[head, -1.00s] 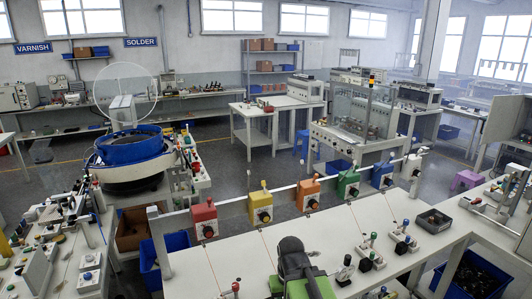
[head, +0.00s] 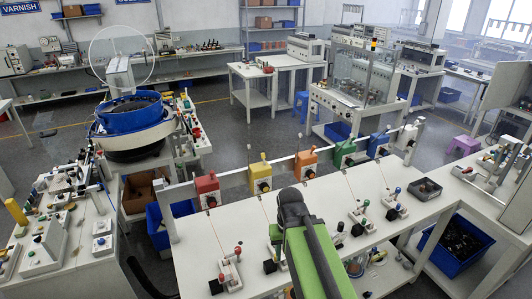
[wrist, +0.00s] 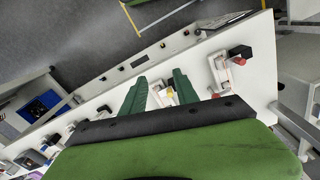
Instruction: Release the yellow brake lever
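In the wrist view, a small white lever unit with a yellow knob (wrist: 170,92) sits on the white bench between the fingers of my gripper (wrist: 159,76). The two dark green fingers are apart, one on each side of the unit, and touch nothing that I can make out. The knob's lower part is close to the gripper's dark edge. In the head view, the yellow box (head: 260,178) hangs on the rail with a thin cord running down toward my arm. My green arm and dark wrist (head: 292,207) hide the yellow lever and the fingertips there.
A red-knobbed lever unit (head: 230,268) with a black block stands left of my arm. Several other lever units, one with a blue knob (head: 396,191), stand to the right. A rail with coloured boxes, including a red one (head: 207,190), runs along the bench's far edge.

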